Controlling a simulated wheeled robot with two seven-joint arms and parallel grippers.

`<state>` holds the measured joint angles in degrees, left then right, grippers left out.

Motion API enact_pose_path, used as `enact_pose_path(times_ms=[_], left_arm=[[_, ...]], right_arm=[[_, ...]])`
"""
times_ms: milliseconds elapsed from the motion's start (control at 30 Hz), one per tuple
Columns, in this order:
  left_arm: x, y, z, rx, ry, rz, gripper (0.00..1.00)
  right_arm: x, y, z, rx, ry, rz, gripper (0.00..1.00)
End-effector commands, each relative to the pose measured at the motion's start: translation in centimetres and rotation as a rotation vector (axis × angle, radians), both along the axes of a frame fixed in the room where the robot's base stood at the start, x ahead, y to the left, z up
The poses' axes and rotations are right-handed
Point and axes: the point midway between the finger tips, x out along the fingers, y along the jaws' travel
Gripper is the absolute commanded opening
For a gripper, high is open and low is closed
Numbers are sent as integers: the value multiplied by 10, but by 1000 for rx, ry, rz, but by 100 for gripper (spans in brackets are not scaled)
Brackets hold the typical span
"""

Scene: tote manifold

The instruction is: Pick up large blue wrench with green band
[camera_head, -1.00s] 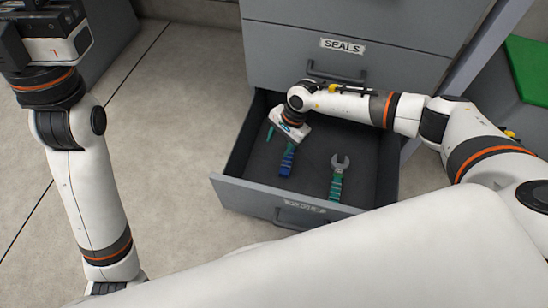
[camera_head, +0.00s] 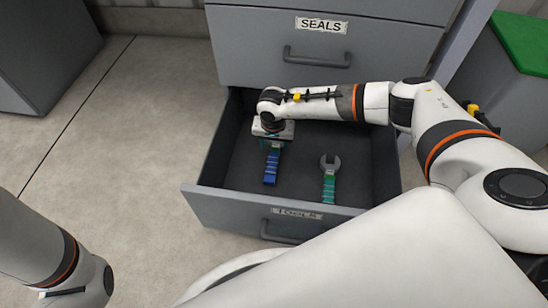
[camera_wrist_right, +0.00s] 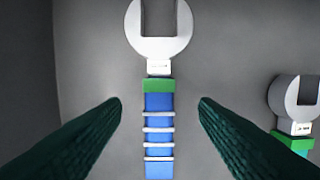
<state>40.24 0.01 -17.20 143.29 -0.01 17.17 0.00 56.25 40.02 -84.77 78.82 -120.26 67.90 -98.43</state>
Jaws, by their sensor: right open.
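The large blue wrench with a green band (camera_head: 270,168) lies in the open drawer, its head hidden under my right gripper in the head view. In the right wrist view the blue wrench (camera_wrist_right: 159,125) lies upright in the picture, with its grey open jaw at the top and the green band below the neck. My right gripper (camera_wrist_right: 160,108) is open, with one dark finger on each side of the blue handle. The fingers do not touch it. In the head view my right gripper (camera_head: 272,132) points down into the drawer. My left gripper is out of view.
A second wrench with a green and teal handle (camera_head: 329,181) lies to the right in the drawer, also partly seen in the right wrist view (camera_wrist_right: 292,125). The drawer's front wall (camera_head: 250,208) and sides surround both. A closed drawer labelled SEALS (camera_head: 330,40) is above.

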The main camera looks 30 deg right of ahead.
Motion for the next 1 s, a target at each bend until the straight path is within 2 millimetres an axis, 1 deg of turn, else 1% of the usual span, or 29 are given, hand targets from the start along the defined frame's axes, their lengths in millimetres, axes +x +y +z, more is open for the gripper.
enact_pose_path(times_ms=[33,300,400,600,633,933,967,1000], left_arm=[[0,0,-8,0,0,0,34],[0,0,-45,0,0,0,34],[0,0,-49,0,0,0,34],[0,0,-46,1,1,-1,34],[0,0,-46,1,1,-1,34],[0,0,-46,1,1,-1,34],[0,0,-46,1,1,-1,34],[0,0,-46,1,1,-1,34]], right_arm=[[0,0,-8,0,0,0,55],[4,-2,-45,0,1,-1,55],[5,-2,-50,1,1,-1,55],[5,-2,-48,1,1,-1,55],[5,-2,-48,1,1,-1,53],[5,-2,-48,1,1,-1,4],[5,-2,-47,0,0,-1,1],[5,-2,-47,0,0,-1,0]])
